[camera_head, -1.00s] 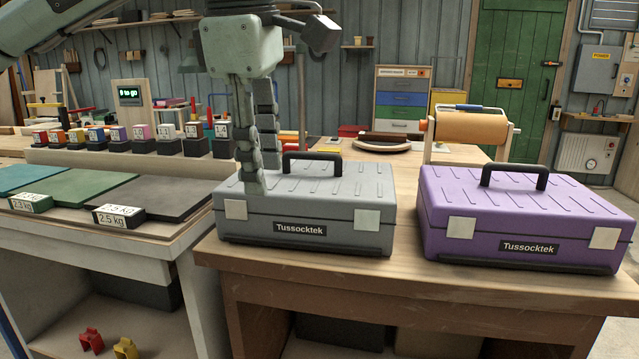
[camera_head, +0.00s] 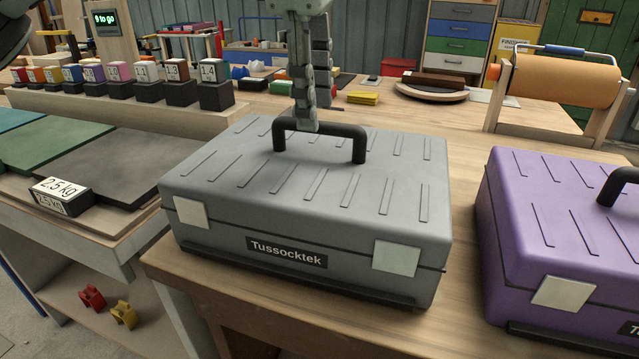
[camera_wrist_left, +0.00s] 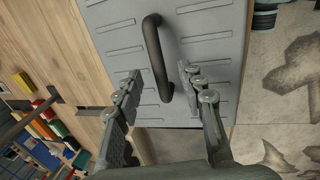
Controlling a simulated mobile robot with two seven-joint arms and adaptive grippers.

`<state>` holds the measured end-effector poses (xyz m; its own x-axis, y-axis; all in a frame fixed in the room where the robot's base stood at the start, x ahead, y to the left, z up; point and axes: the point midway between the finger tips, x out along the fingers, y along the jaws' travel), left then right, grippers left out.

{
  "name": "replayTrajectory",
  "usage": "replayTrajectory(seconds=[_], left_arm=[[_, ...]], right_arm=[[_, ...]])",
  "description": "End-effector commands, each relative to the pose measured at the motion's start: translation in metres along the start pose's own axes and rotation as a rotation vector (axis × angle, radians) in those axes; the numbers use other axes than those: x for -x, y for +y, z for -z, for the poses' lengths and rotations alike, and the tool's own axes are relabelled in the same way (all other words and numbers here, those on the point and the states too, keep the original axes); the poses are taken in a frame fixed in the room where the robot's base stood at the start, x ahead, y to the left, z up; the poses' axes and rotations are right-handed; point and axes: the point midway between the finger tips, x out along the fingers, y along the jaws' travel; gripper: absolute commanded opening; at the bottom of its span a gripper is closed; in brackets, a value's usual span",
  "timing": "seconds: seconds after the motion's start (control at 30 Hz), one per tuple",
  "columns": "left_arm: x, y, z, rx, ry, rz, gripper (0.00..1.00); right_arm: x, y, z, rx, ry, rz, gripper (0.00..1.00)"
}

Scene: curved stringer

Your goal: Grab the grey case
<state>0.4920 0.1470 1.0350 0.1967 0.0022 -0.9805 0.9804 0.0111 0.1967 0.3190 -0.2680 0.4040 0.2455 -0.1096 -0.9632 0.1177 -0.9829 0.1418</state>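The grey case (camera_head: 240,185) lies flat on the wooden workbench, with a "Tussocktek" label on its front. Its dark handle (camera_head: 345,131) stands up from the lid. My left gripper (camera_head: 313,112) comes down from above at the handle, one finger in front of it and the other behind. In the left wrist view the gripper (camera_wrist_left: 158,76) is open, with a finger on each side of the handle (camera_wrist_left: 155,50) and gaps visible between them. The grey lid (camera_wrist_left: 206,42) shows below. My right gripper is out of view.
A purple case (camera_head: 560,220) stands close by on the right of the same bench. Left is a table with dark mats and a 2.5 kg block (camera_head: 60,196). A row of small weights (camera_head: 215,82) and a paper roll (camera_head: 565,80) stand behind.

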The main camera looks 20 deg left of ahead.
Motion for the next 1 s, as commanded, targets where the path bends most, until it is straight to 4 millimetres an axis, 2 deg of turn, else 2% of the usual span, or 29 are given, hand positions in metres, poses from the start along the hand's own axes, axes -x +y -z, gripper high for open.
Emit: replayTrajectory(seconds=[0.2, 0.3, 0.57, 0.9, 1.0], left_arm=[[-0.033, -0.001, 0.004, 0.000, 0.002, 0.003, 0.39], [-0.042, -0.001, 0.004, 0.001, 0.000, 0.002, 0.39], [-0.046, -0.001, 0.004, 0.000, -0.001, 0.001, 0.39], [-0.046, -0.001, 0.004, 0.000, -0.001, 0.001, 0.00], [-0.046, -0.001, 0.004, -0.001, 0.000, 0.001, 0.00]], right_arm=[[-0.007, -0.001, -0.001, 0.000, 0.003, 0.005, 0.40], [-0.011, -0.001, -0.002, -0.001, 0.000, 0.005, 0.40], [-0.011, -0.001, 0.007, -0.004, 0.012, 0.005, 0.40], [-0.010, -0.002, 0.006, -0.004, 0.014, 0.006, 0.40], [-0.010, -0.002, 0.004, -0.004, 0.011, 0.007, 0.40]])
